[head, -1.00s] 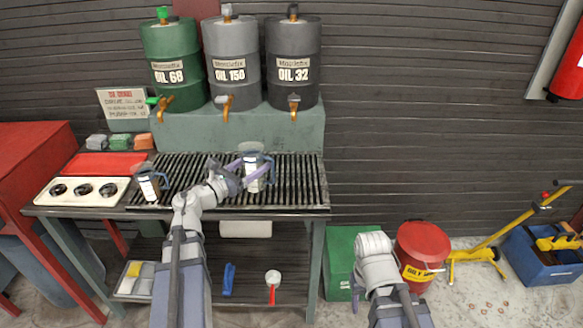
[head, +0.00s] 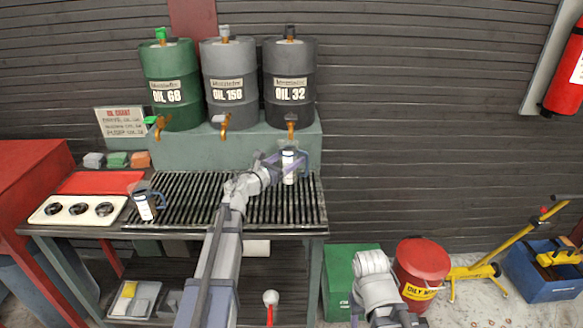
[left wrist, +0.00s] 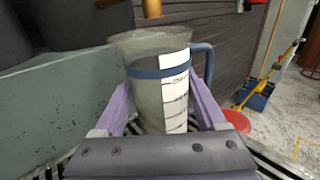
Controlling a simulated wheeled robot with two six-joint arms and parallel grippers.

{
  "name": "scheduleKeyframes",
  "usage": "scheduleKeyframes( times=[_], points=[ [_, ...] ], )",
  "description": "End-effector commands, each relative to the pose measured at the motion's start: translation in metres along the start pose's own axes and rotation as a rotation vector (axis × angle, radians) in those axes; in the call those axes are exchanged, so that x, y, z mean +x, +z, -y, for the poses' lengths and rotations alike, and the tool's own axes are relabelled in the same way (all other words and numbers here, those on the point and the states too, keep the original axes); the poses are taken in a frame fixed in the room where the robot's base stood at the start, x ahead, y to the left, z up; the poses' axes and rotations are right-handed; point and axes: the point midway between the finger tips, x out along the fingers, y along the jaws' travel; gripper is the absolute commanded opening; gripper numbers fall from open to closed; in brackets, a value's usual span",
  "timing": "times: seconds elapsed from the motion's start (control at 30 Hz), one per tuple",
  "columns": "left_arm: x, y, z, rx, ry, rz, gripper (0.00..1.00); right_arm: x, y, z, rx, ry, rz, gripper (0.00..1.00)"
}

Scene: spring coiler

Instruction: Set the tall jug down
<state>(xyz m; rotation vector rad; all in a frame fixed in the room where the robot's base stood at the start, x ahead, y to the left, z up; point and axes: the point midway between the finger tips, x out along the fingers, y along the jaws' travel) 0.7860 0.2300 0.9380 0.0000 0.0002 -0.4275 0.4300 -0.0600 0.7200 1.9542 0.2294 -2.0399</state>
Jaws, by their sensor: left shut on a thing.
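The tall jug (head: 289,168) is a clear, greyish vessel with a white scale label, a blue band and a blue handle. It is upright at the right end of the slatted grate (head: 185,205), below the OIL 32 tap (head: 291,127). My left gripper (head: 279,164) is shut around its sides. In the left wrist view the jug (left wrist: 150,100) stands between the two purple fingers (left wrist: 158,88). Whether its base touches the grate is hidden.
A second, shorter jug (head: 145,206) stands at the grate's left end, by a white tray (head: 75,210) with round black holes. Green OIL 68 (head: 170,95) and grey OIL 150 (head: 229,95) drums stand behind. The middle of the grate is free, apart from my arm above it.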

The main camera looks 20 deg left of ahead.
Motion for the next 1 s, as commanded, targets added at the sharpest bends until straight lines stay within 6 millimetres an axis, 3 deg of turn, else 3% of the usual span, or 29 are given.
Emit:
scheduleKeyframes(
  times=[0.1, 0.33, 0.67, 1.0],
  points=[
    [0.01, 0.0, -0.001, 0.0, 0.001, 0.0, 0.09, 0.0, 0.0, 0.0, 0.0, 0.0, 0.0, 0.5],
    [0.01, -0.003, 0.0, 0.0, 0.001, 0.0, 0.09, 0.003, 0.0, 0.0, 0.0, 0.0, 0.0, 0.5],
    [0.01, -0.037, 0.0, 0.0, 0.001, 0.0, 0.09, 0.037, -0.002, 0.004, 0.0, 0.0, 0.0, 0.5],
    [0.01, -0.037, 0.0, 0.0, 0.001, 0.0, 0.09, 0.036, -0.002, 0.004, 0.0, 0.0, 0.0, 0.5]
  ],
)
